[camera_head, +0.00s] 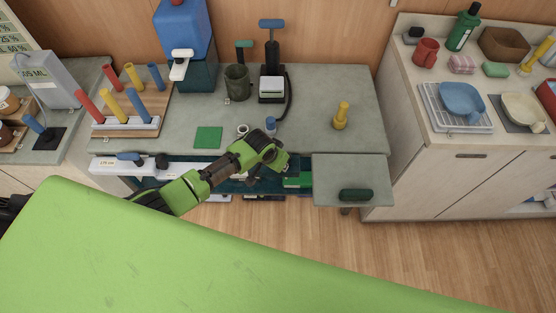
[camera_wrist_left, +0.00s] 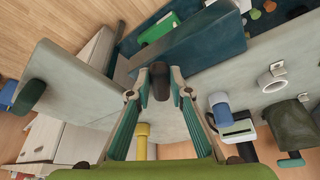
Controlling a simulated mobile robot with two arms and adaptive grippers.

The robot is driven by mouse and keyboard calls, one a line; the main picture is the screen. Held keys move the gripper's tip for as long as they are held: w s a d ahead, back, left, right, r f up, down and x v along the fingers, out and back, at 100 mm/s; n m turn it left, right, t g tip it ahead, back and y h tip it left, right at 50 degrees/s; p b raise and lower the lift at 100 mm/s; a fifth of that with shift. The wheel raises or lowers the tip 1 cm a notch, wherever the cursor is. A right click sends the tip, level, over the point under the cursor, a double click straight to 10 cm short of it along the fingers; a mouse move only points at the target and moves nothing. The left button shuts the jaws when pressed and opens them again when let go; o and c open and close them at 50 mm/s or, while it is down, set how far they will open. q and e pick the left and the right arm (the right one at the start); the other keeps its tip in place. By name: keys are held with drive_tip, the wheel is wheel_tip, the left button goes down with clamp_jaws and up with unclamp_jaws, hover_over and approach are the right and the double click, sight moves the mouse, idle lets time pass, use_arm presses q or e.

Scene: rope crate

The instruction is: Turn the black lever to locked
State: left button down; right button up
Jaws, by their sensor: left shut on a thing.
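The black lever (camera_wrist_left: 160,82) shows in the left wrist view as a dark rounded piece between my fingertips. My left gripper (camera_wrist_left: 161,76) is shut on it, with a finger on each side. It sits against a dark blue-teal panel (camera_wrist_left: 200,45). In the head view my left gripper (camera_head: 277,163) is at the front edge of the grey worktable (camera_head: 300,115), beside an open compartment. There my own arm and gripper hide the lever, so I cannot read its position against any mark. My right gripper is in neither view.
A grey board with a dark green handle (camera_head: 356,194) juts out to the right of my gripper. A yellow peg (camera_head: 341,116), a blue-topped piece (camera_head: 270,123) and a white ring (camera_head: 243,130) stand on the worktable. A green block (camera_head: 298,180) lies in the open compartment.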

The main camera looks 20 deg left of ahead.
use_arm(q)
drive_tip(key=shift+d, duration=0.1)
idle(0.4)
drive_tip(key=c, duration=1.8)
unclamp_jaws()
drive_tip(key=shift+c, duration=0.2)
drive_tip(key=v, duration=1.2)
